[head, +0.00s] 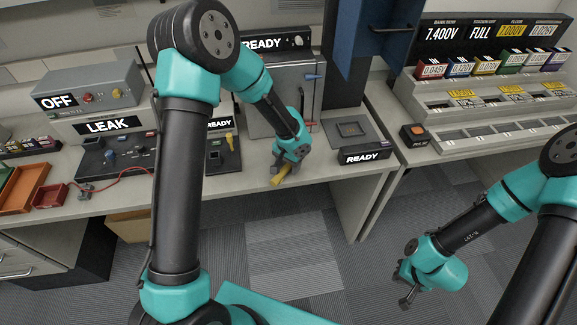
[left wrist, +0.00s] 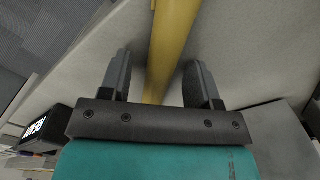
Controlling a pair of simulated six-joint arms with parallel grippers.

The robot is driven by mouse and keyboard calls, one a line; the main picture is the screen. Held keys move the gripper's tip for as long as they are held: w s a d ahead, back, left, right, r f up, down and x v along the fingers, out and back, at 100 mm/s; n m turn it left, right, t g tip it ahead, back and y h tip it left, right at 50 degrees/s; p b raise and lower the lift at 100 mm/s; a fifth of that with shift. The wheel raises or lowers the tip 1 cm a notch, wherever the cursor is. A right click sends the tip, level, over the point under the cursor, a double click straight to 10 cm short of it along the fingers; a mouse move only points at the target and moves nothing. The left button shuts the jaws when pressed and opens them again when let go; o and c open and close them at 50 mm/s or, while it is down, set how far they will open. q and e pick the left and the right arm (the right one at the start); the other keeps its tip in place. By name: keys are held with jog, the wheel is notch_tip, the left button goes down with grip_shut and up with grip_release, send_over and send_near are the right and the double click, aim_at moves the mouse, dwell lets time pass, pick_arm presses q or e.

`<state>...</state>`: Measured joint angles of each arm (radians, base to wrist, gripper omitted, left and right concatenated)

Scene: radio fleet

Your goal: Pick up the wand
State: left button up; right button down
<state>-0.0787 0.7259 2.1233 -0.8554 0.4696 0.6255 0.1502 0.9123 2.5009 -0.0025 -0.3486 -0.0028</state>
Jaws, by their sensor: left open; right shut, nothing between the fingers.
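The wand appears to be the yellow rod (left wrist: 172,45) in the left wrist view, running from the top edge down between my left fingers. In the head view a yellow part of it (head: 279,179) shows at my left gripper (head: 284,172), near the table's front edge. My left gripper is open, with one finger on each side of the rod in the left wrist view (left wrist: 163,82). The rod's lower end is hidden behind the gripper body. My right gripper (head: 406,287) is shut and empty, low over the floor at the right.
A READY box (head: 364,155) and a grey plate (head: 349,131) stand right of my left gripper. A metal cabinet (head: 278,98) is behind it. The LEAK panel (head: 108,126) and red trays (head: 50,195) are to the left. A gap separates the right-hand bench (head: 480,125).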

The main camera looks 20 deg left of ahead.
pick_arm(q)
grip_shut()
dwell(0.4)
jog(key=shift+r, duration=1.8)
jog(key=s+d, duration=0.2)
jog(key=s, duration=0.5)
jog(key=s+d+r, duration=0.1)
jog(key=s+d, duration=0.2)
jog(key=s, duration=0.5)
jog(key=shift+d+r, duration=0.2)
jog(key=shift+d, duration=0.1)
jog(key=shift+w, duration=0.2)
